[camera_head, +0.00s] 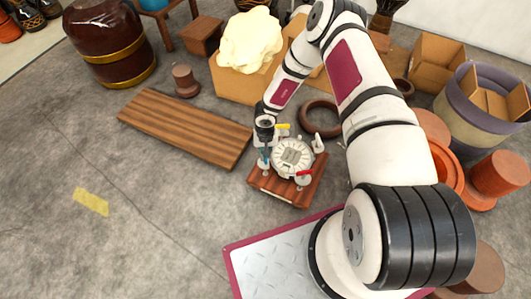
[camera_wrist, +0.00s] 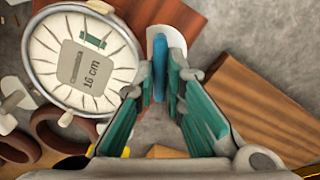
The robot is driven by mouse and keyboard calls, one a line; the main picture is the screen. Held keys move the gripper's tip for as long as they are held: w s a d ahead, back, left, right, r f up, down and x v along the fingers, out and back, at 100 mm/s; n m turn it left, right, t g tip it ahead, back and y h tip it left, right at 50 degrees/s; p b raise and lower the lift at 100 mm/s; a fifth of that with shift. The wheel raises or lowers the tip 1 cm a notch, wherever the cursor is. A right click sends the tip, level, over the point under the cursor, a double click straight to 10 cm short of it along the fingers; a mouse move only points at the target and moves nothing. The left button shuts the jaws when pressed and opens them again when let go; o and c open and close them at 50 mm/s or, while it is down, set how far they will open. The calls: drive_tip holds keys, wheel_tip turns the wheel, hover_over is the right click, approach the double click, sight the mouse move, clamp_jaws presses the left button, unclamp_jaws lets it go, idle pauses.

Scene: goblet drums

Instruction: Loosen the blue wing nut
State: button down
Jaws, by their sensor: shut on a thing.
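The blue wing nut (camera_wrist: 159,68) stands between my fingertips in the wrist view. My gripper (camera_wrist: 160,82) is shut on it, with a green-padded finger on each side. In the head view my gripper (camera_head: 263,140) is at the left side of a round white disc (camera_head: 291,157) on a reddish wooden block; a bit of the blue wing nut (camera_head: 265,158) shows below it. The disc also shows in the wrist view (camera_wrist: 80,60), marked 16 cm. The nut's lower end and thread are hidden.
A red part (camera_head: 304,173) and a yellow part (camera_head: 283,126) sit by the disc's rim. A brown plank (camera_head: 185,125) lies to the left and a dark ring (camera_head: 320,118) behind. Cartons and pots crowd the back and right. The left floor is open.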

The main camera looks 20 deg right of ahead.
drive_tip(key=shift+n, duration=0.6)
drive_tip(key=c, duration=1.7)
unclamp_jaws()
drive_tip(key=shift+o, duration=0.2)
wheel_tip(320, 180, up, 12)
